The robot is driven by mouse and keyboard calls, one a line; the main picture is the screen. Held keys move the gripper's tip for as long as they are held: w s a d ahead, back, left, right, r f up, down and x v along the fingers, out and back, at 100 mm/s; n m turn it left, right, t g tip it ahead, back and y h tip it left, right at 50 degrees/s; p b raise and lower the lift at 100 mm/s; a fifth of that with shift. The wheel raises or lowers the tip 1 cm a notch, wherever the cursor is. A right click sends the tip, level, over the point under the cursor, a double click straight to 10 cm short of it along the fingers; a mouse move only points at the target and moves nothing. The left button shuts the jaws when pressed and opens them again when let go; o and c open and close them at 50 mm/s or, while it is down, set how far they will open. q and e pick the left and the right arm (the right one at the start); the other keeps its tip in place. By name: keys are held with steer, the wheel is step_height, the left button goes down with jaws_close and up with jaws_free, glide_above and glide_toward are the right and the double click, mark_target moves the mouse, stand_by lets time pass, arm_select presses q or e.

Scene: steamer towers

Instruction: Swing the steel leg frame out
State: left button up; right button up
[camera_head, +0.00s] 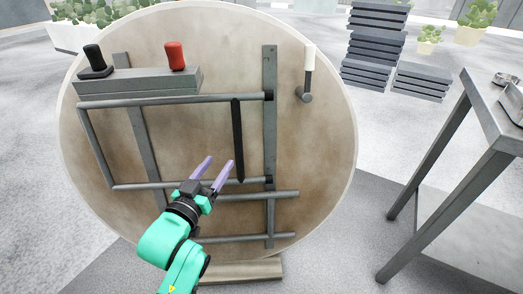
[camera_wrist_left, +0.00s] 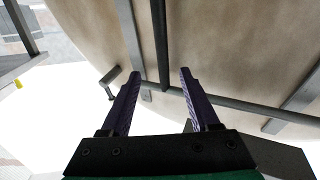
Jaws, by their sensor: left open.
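A round wooden tabletop (camera_head: 330,150) stands on edge, its underside facing me. A grey steel leg frame (camera_head: 95,148) lies folded against it, with an upper bar, a lower bar and a slanted left side. A black brace (camera_head: 237,130) runs down between the two bars. My left gripper (camera_head: 220,160) is open and empty in front of the lower bar, its purple fingers pointing up near the brace. In the left wrist view, the open left gripper (camera_wrist_left: 160,74) has the brace (camera_wrist_left: 159,40) and a bar (camera_wrist_left: 245,104) beyond its fingers; contact cannot be judged. My right gripper is out of view.
A grey box (camera_head: 140,82) with a black knob (camera_head: 94,56) and a red knob (camera_head: 175,53) sits at upper left. A white-handled lever (camera_head: 308,75) is at right. A steel table (camera_head: 480,110) stands right; dark stacked slabs (camera_head: 373,45) stand behind.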

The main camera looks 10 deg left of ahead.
mark_target(236, 137)
arm_select(q)
steer(key=w, duration=0.3)
steer(key=w+d+b, duration=0.1)
steer(key=w, duration=0.7)
steer(key=shift+w+d, duration=0.2)
steer(key=shift+d, duration=0.05)
steer(key=shift+w+d+b, duration=0.15)
steer(key=shift+w+b, duration=0.1)
steer(key=shift+w, duration=0.45)
steer(key=shift+w+d+b, duration=0.1)
steer(key=shift+w+b, duration=0.1)
steer(key=shift+w, duration=0.5)
jaws_close()
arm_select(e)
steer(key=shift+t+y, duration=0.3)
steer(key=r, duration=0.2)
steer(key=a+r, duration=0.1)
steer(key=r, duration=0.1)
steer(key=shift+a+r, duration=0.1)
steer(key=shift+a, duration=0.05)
